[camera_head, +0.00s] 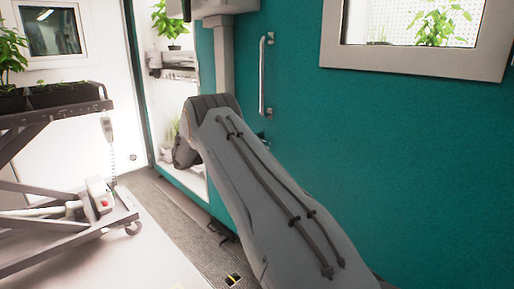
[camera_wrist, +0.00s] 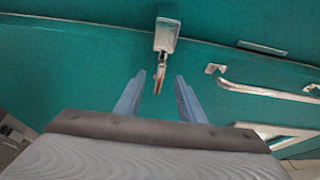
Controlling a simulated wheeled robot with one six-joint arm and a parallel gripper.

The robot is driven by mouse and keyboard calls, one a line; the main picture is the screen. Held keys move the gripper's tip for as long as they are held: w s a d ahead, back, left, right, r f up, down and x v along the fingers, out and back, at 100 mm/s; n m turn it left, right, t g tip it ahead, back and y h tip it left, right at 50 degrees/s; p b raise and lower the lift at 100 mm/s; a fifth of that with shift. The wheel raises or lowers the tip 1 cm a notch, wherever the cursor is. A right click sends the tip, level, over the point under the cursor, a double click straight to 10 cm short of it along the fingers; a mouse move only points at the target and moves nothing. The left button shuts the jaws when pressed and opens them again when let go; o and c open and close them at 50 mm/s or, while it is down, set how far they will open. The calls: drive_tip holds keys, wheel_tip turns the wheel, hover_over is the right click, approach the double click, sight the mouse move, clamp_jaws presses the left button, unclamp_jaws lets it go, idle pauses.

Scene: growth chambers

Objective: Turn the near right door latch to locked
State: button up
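The door latch (camera_wrist: 166,36) shows in the wrist view as a pale metal plate on the teal door, with a narrow lever (camera_wrist: 159,73) pointing down in the picture toward my gripper. My gripper (camera_wrist: 159,85) is open, with its two blue fingers on either side of the lever's end. The fingers look apart from the lever; whether either touches it I cannot tell. In the head view the teal door (camera_head: 400,135) fills the right side. There my arm hides the gripper and most of the latch area.
A metal bar handle (camera_head: 263,75) stands upright on the door; it also shows in the wrist view (camera_wrist: 265,92), right of the latch. A window (camera_head: 415,62) is at the upper right. A plant cart (camera_head: 60,110) stands at the left. An open lit chamber (camera_head: 175,100) lies beyond the door.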

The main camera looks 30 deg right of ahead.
drive_tip(key=shift+w+a, duration=0.2)
drive_tip(key=shift+a, duration=1)
drive_tip(key=s+a+f+m+t+y, duration=0.1)
drive_tip(key=s+a+m+y, duration=0.5)
drive_tip(key=s+a+m, duration=0.7)
drive_tip(key=s+a+m+t+y, duration=0.1)
drive_tip(key=s+a+m+y, duration=0.7)
drive_tip(key=s, duration=0.8)
drive_tip(key=s+a+f+m+t+y, duration=0.1)
drive_tip(key=s+a+m+y, duration=0.3)
drive_tip(key=s+a+m, duration=0.7)
drive_tip(key=s+d+r+m+p, duration=0.2)
drive_tip(key=s+d+r+p, duration=0.2)
drive_tip(key=p, duration=0.8)
wheel_tip(320, 180, up, 2)
drive_tip(key=shift+s+d+r, duration=0.15)
drive_tip(key=shift+s+d, duration=0.15)
drive_tip(key=shift+d, duration=0.85)
